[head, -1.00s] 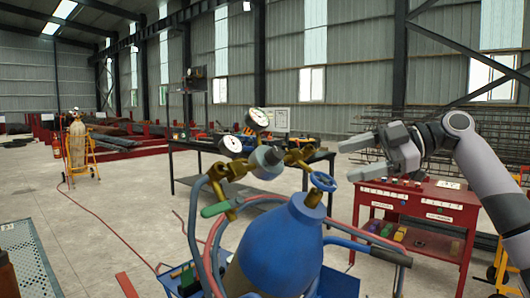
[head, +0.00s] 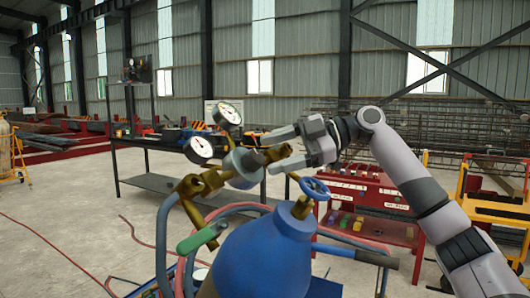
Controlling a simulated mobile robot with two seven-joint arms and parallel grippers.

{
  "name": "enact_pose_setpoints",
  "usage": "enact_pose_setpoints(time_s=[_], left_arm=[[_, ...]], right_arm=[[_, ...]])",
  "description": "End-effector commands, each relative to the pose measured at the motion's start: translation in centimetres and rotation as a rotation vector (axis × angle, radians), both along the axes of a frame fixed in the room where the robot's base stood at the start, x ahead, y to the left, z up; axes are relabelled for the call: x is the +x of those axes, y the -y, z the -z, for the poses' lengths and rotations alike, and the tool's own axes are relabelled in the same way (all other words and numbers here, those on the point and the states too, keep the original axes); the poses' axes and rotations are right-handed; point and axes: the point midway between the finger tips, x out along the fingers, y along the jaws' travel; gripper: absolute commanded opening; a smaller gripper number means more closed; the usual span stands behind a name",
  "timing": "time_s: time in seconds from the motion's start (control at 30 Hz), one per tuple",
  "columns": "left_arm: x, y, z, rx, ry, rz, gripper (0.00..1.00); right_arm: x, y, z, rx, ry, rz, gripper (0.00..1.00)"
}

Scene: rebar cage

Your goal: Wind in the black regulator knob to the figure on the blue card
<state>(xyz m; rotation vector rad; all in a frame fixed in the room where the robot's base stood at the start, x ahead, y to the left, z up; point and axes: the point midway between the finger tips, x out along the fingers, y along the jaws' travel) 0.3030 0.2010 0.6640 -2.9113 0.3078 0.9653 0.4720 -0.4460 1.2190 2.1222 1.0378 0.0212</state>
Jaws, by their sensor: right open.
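The regulator sits at the top of a blue gas cylinder (head: 262,252), with brass fittings (head: 200,184) and two white dial gauges (head: 201,149). A round grey part (head: 243,166) stands at the middle of the regulator; I cannot tell whether it is the black knob. My right gripper (head: 270,151) is open, its fingers pointing left at the brass fitting right of the grey part. One finger shows above the fitting and one below; I cannot tell if they touch it. The needles' readings are too small to tell. No blue card can be made out. My left gripper is out of view.
A blue handwheel (head: 314,188) stands close below my right gripper. A green-handled fitting (head: 202,236) and hoses curve around the cylinder. A red tool cart (head: 395,232) stands behind, and a dark workbench (head: 160,184) at the back left. The floor at left is mostly clear.

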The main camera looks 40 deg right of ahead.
Motion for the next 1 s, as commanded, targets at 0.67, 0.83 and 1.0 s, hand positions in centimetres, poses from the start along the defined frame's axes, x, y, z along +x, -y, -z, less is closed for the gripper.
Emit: enact_pose_setpoints(time_s=[0.67, 0.83, 1.0], left_arm=[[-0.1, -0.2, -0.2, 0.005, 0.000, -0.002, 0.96], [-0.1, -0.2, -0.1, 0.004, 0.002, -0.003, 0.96], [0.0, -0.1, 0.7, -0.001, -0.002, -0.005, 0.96]], right_arm=[[1.7, -1.7, 0.7, 0.001, 0.001, 0.001, 0.15], [1.7, -1.7, 0.8, 0.004, 0.000, 0.004, 0.12], [1.6, -1.7, 1.0, 0.037, -0.008, 0.032, 0.12]])
